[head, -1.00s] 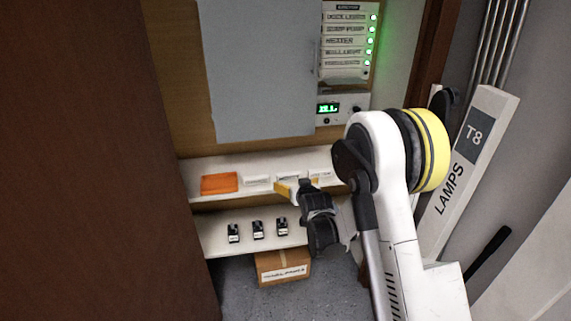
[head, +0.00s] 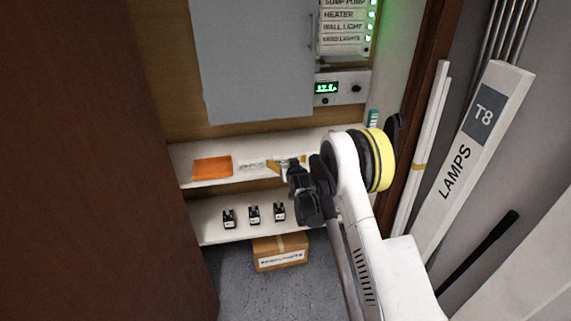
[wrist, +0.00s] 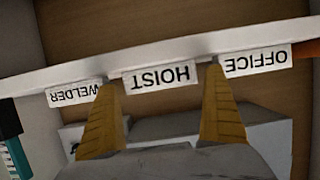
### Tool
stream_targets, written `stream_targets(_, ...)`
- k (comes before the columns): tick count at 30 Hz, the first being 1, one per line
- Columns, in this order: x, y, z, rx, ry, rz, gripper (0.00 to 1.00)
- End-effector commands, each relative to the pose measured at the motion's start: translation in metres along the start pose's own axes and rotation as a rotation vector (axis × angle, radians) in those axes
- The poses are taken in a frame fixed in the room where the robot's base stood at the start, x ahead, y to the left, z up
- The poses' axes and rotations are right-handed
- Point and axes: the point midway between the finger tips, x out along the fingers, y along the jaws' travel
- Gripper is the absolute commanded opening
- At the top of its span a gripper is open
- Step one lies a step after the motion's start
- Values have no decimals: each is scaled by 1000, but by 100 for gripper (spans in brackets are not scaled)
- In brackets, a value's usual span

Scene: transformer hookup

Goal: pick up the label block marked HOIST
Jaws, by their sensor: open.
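The HOIST label block (wrist: 156,78) is white with black letters and shows upside down in the wrist view, at the shelf edge. My gripper (wrist: 160,95) is open, with its two yellow fingers at either side of the HOIST block; whether they touch it I cannot tell. In the head view my gripper (head: 282,170) is at the upper shelf, and the labels there are too small to read and partly hidden by it. The WELDER block (wrist: 76,95) lies on one side of HOIST and the OFFICE block (wrist: 256,61) on the other.
An orange item (head: 212,168) lies on the upper shelf (head: 187,177). Several small black devices (head: 254,214) stand on the lower shelf, above a cardboard box (head: 281,254). A grey panel (head: 250,70) is above. A brown door (head: 90,160) bounds the left, and a LAMPS carton (head: 465,150) leans at right.

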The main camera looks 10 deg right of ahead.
Motion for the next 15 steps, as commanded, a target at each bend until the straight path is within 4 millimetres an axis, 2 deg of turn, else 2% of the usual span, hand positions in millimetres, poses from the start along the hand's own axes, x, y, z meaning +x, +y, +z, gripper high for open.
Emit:
stream_targets(1, 10, 0, 2, 0, 0, 0, 100)
stream_targets(4, 21, 0, 1, 0, 0, 0, 100)
stream_targets(12, 24, 0, -1, 0, 0, 0, 100)
stream_targets(13, 24, 0, -1, 0, 0, 0, 97)
stream_targets(15, 24, 0, -1, 0, 0, 0, 76)
